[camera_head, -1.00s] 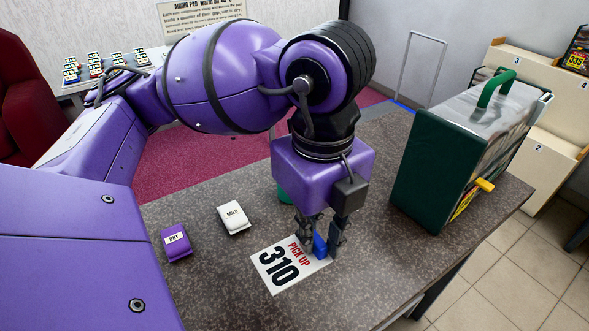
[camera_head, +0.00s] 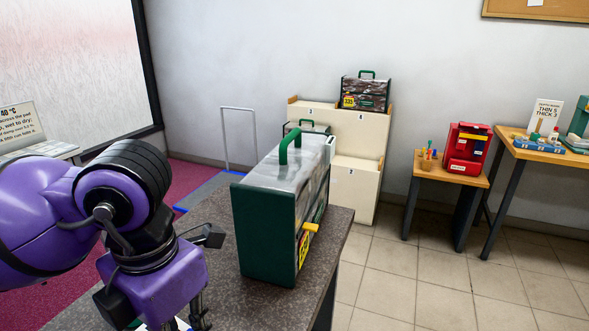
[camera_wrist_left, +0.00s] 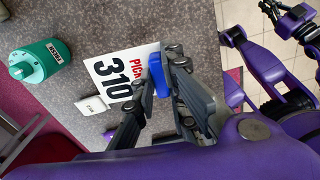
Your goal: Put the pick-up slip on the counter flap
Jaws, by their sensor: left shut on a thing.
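The pick-up slip (camera_wrist_left: 108,78), a white card marked "PICK UP 310", shows in the left wrist view with a blue block (camera_wrist_left: 158,76) at its edge. My left gripper (camera_wrist_left: 154,92) has its fingers around the blue block and is shut on it. In the head view this gripper (camera_head: 186,324) is at the bottom edge, and only a sliver of the slip shows. The speckled grey counter (camera_head: 226,290) lies under it; I cannot tell which part is the flap. Purple and dark arm parts show at the right of the wrist view; the right gripper's jaws are unclear.
A large green-sided bagged comforter (camera_head: 262,230) stands on the counter right of my left arm. A teal canister (camera_wrist_left: 40,62) and a small white packet (camera_wrist_left: 87,105) lie near the slip. Beyond are cream shelves (camera_head: 345,135), a small wooden table (camera_head: 440,172) and open tiled floor.

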